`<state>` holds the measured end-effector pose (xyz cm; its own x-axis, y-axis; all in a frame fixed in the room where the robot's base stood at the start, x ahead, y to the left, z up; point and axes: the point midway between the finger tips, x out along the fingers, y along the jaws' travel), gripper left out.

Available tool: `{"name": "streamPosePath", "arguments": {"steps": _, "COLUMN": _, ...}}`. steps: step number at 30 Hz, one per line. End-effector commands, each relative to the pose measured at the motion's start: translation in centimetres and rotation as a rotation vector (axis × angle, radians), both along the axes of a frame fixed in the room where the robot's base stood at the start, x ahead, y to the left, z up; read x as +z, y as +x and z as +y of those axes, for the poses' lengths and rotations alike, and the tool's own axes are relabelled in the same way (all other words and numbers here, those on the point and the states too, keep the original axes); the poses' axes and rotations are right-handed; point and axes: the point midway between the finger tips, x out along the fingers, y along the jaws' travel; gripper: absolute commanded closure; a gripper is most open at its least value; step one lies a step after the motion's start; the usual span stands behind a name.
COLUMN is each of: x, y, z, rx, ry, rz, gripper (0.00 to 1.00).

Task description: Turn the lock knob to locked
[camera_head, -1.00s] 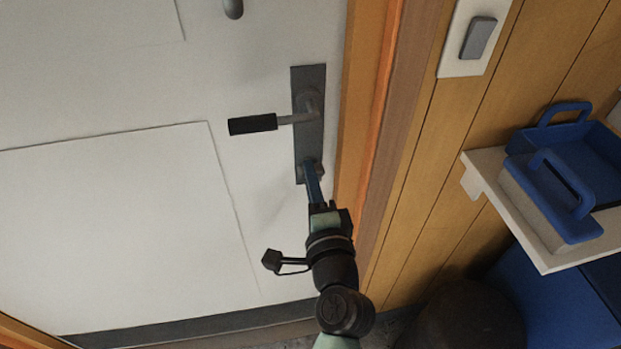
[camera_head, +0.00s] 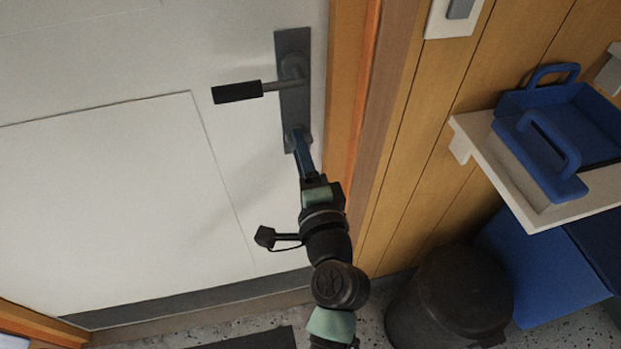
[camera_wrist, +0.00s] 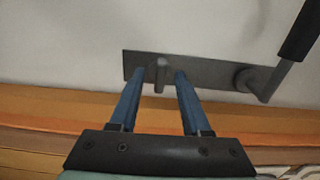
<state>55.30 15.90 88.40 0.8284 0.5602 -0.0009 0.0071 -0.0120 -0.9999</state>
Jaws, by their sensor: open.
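The lock knob (camera_wrist: 160,76) is a small grey thumb-turn on the dark lock plate (camera_head: 293,85), below the lever handle (camera_head: 238,92) with its black grip. In the wrist view the plate (camera_wrist: 215,74) runs sideways and the lever (camera_wrist: 290,55) is at the right. My gripper (camera_wrist: 161,78) is open, its two blue fingers on either side of the knob, apparently not pressing on it. In the head view my gripper (camera_head: 297,133) reaches the plate's lower end and mostly hides the knob.
The white door (camera_head: 100,200) is flat around the plate. An orange door frame (camera_head: 350,90) stands close on the right. Farther right are a shelf (camera_head: 545,218) with blue trays (camera_head: 540,160) and a black bin (camera_head: 450,295).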

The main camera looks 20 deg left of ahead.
Motion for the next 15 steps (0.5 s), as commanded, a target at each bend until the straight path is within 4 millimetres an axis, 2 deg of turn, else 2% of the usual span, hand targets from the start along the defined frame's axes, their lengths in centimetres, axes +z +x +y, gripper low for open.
{"name": "streamPosePath", "arguments": {"steps": 9, "x": -0.2, "y": -5.5, "z": -3.7, "rx": -0.004, "ry": -0.001, "rz": 0.002, "gripper": 0.53}}
{"name": "streamPosePath", "arguments": {"steps": 15, "x": -0.2, "y": -8.3, "z": -5.6, "rx": -0.003, "ry": -0.001, "rz": 0.002, "gripper": 0.53}}
